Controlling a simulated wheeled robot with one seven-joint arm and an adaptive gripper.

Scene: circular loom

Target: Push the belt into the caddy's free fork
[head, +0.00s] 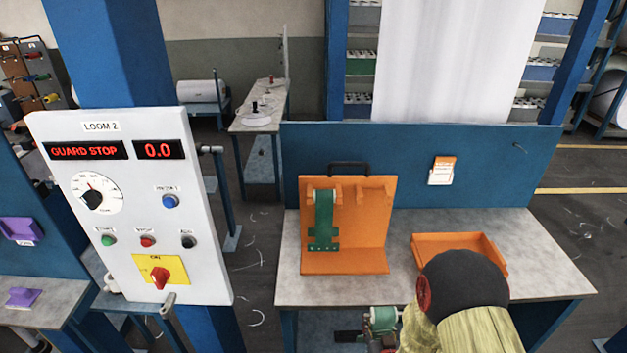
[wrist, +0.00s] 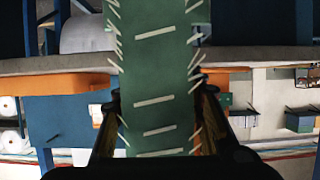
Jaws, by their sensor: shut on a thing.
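The orange caddy (head: 345,262) stands upright on the grey bench, with a black handle on top. A green belt (head: 323,222) hangs on its left fork. Its right fork (head: 375,190) is empty. My gripper (head: 383,325) is low in front of the bench's near edge, below and apart from the caddy, partly hidden by my arm. It is shut on another green belt (wrist: 157,70). In the wrist view this belt has white dashes and pale bristles along its edges, and it runs between both fingers (wrist: 158,112).
An orange tray (head: 425,240) lies on the bench right of the caddy, partly hidden by my arm. A blue panel (head: 400,140) with a small orange-and-white tag (head: 442,170) closes the bench's back. A white control box (head: 130,210) reading GUARD STOP stands left.

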